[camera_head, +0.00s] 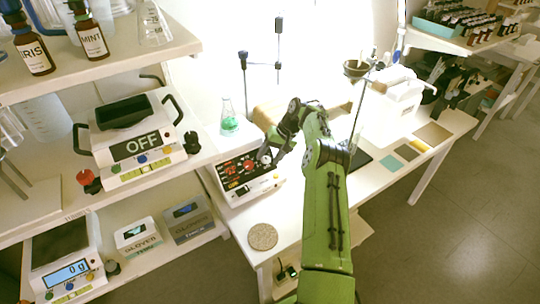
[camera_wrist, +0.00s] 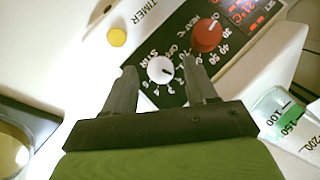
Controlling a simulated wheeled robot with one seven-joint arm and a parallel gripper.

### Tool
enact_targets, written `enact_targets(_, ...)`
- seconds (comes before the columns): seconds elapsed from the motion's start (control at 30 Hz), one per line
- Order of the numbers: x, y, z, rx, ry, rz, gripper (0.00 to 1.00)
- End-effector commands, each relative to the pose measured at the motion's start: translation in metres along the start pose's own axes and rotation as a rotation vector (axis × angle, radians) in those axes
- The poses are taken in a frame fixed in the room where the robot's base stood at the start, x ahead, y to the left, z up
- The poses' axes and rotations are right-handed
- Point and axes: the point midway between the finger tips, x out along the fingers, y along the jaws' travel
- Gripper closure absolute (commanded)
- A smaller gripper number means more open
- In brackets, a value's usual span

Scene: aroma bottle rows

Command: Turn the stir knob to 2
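The white stir knob (camera_wrist: 160,69) sits on the black panel of the hotplate stirrer, beside the printed STIR label and a ring of small numbers. A dark pointer mark shows on its right side; which number it meets is hard to read. My gripper (camera_wrist: 160,66) is open, with one finger on each side of the stir knob in the wrist view; I cannot tell whether either finger touches it. The red heat knob (camera_wrist: 207,35) is just beyond the right finger. In the head view, my gripper (camera_head: 266,154) is over the front of the stirrer (camera_head: 233,196), hiding part of its panel.
A round cork mat (camera_head: 262,237) lies in front. A yellow button (camera_wrist: 117,37) is near the TIMER label. A shelf with a scale (camera_head: 137,146) stands left.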

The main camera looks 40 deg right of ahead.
Motion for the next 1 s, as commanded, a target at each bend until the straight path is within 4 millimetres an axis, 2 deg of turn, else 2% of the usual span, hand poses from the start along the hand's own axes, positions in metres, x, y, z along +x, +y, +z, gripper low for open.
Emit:
enact_targets(0.13,-0.004,-0.001,0.0,0.0,0.001,0.0,0.43)
enact_targets(0.23,-0.019,-0.001,-0.001,0.0,0.004,0.0,0.43)
enact_targets(0.53,-0.107,-0.004,-0.001,0.0,0.005,0.0,0.43)
enact_targets(0.7,-0.144,-0.004,0.0,0.001,0.002,-0.001,0.43)
enact_targets(0.87,-0.157,-0.003,0.0,0.0,0.0,0.0,0.43)
enact_targets(1.0,-0.159,-0.001,0.0,0.001,0.0,0.0,0.43)
